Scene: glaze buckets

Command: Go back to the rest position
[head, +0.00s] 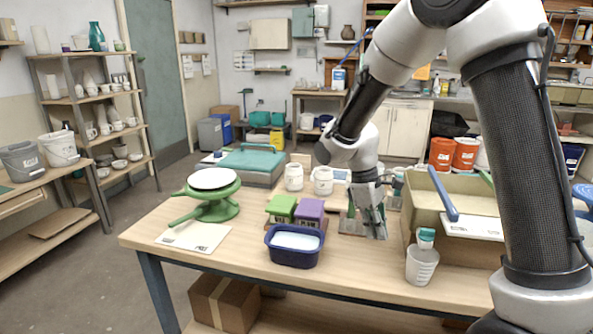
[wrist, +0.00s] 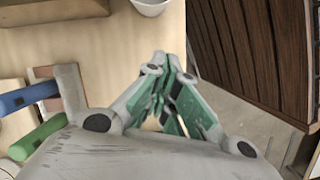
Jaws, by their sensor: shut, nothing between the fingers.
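My gripper (head: 378,232) hangs from my arm and points down over the right half of the worktable (head: 340,278). Its grey and green fingers are closed together with nothing between them. In the wrist view the gripper (wrist: 168,62) also shows shut, with the table and floor behind it. In the head view it is left of a cardboard-coloured box (head: 408,212) and behind a white measuring cup (head: 421,265). I cannot tell its exact height above the table.
A blue tub (head: 294,246) of white liquid, a green block (head: 281,207) and a purple block (head: 309,212) stand left of my gripper. Further left is a green banding wheel (head: 205,206). Blue (head: 443,193) and green handles stick out of the box. White jars (head: 293,177) stand behind.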

